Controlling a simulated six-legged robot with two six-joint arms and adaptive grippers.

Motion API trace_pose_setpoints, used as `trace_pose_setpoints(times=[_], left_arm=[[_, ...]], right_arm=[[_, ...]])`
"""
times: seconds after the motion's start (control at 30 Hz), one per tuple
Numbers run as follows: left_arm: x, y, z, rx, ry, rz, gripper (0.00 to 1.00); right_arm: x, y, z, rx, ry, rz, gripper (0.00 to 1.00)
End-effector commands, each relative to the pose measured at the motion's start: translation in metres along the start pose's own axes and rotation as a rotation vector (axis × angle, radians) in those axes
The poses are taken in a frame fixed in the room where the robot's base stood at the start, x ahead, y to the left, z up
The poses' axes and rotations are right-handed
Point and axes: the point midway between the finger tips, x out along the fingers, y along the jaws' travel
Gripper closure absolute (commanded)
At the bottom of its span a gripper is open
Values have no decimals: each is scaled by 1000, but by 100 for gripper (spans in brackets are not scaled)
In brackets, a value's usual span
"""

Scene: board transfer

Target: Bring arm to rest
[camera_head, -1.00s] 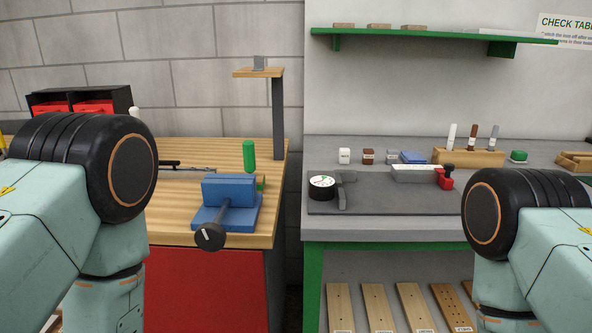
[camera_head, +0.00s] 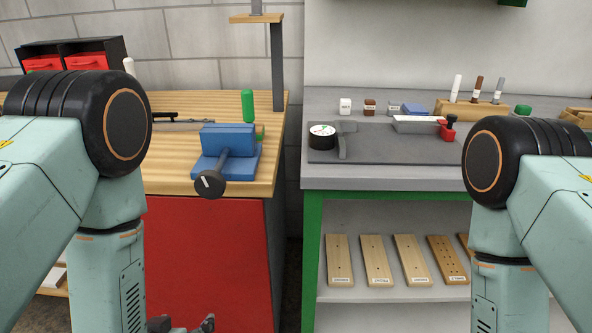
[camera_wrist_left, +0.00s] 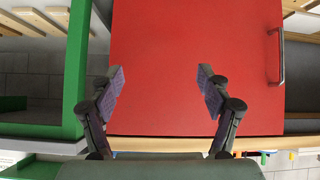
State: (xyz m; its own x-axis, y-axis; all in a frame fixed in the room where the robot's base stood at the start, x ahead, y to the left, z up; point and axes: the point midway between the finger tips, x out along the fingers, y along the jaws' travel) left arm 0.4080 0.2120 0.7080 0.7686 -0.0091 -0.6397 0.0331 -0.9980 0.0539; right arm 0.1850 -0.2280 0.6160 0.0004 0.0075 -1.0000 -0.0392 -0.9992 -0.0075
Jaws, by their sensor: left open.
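My left arm (camera_head: 75,130) comes in from the left with its forearm hanging down. My left gripper (camera_head: 182,324) just shows at the bottom edge, in front of the red cabinet (camera_head: 207,250). In the left wrist view my left gripper (camera_wrist_left: 160,82) is open, its fingers wide apart with nothing between them. The red cabinet front (camera_wrist_left: 195,50) stands behind the fingers, with a metal handle at the right. My right arm (camera_head: 540,180) is at the right, also bent down; its gripper is out of view.
A blue vise (camera_head: 228,150) and a green-handled tool (camera_head: 248,105) are on the wooden bench (camera_head: 180,187). The grey bench (camera_head: 385,178) holds a dial gauge (camera_head: 321,136) and small boxes. Several wooden boards (camera_head: 375,262) lie on its lower shelf (camera_head: 390,293). A green leg (camera_wrist_left: 76,70) shows in the wrist view.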

Motion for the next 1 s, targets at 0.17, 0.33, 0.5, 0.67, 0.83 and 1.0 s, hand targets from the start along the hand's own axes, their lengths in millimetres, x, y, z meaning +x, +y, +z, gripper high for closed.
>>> trace_pose_setpoints(times=[0.17,0.33,0.5,0.67,0.83,1.0], left_arm=[[-4,7,-32,2,93,19,23],[-8,13,-60,4,177,38,23],[-14,20,-87,3,263,58,23],[-22,26,-113,4,342,78,23],[-31,33,-139,5,426,100,23],[-42,40,-165,5,510,124,23]], right_arm=[[-7,0,0,0,0,0,23],[-12,0,0,0,0,0,23],[-16,0,0,0,0,0,23],[-21,0,0,0,0,0,23],[-26,0,0,0,0,0,23],[-31,0,0,0,0,0,23]])
